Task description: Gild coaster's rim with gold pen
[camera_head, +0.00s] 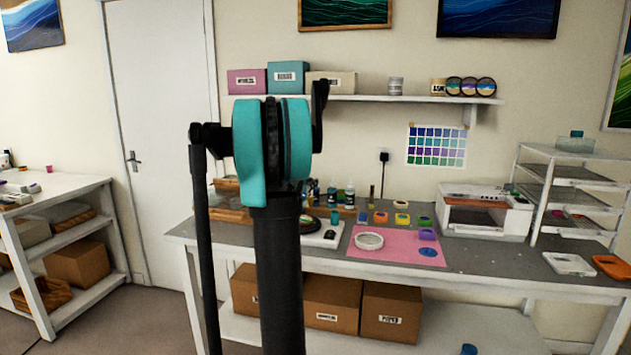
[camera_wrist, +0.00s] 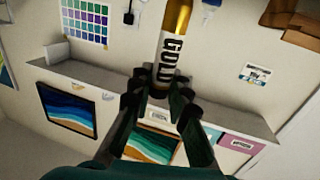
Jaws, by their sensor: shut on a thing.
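My gripper (camera_wrist: 160,92) is shut on the gold pen (camera_wrist: 172,45) in the wrist view. The pen has a white label reading GOLD and a gold barrel, and its upper end is cut off by the picture edge. In the head view my arm's links stand in front, and I cannot make out the gripper. A small round blue piece (camera_head: 428,252), perhaps the coaster, lies on the pink mat (camera_head: 398,257). A round white dish or mould (camera_head: 369,241) lies left of it, also on the mat. The pen appears well away from both.
The grey workbench (camera_head: 470,273) also holds small coloured trays (camera_head: 401,219), several bottles (camera_head: 349,195), a white scale (camera_head: 322,235), a white box-like machine (camera_head: 486,210) and a tiered rack (camera_head: 572,190). A wall shelf (camera_head: 420,99) carries boxes and jars above it.

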